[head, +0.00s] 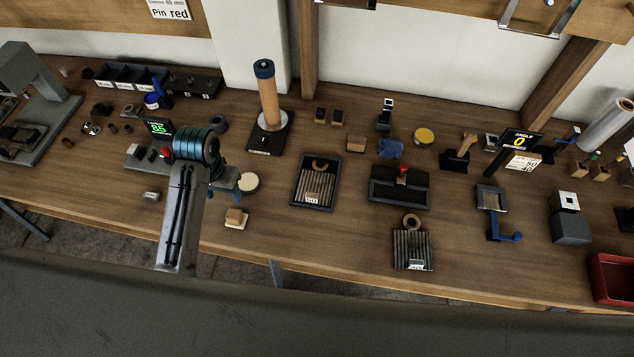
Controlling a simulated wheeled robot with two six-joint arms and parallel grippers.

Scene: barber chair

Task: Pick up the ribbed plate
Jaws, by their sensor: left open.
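A grey ribbed plate (412,250) with a small pale label lies near the front edge of the bench, right of centre. A second ribbed piece (317,186), also with a ring and label, lies in a dark tray (298,196) further left. My left gripper (226,186) is open, low over the bench to the left of both ribbed pieces, and partly hidden by its own wrist. It is well apart from both. My right gripper is out of view.
A round pale-topped piece (248,182) and a small wooden block (236,216) sit close to my left gripper. A tall cork-coloured cylinder (268,100) stands behind. A dark fixture with a red knob (402,170) sits behind the front ribbed plate. A red bin (612,278) is at far right.

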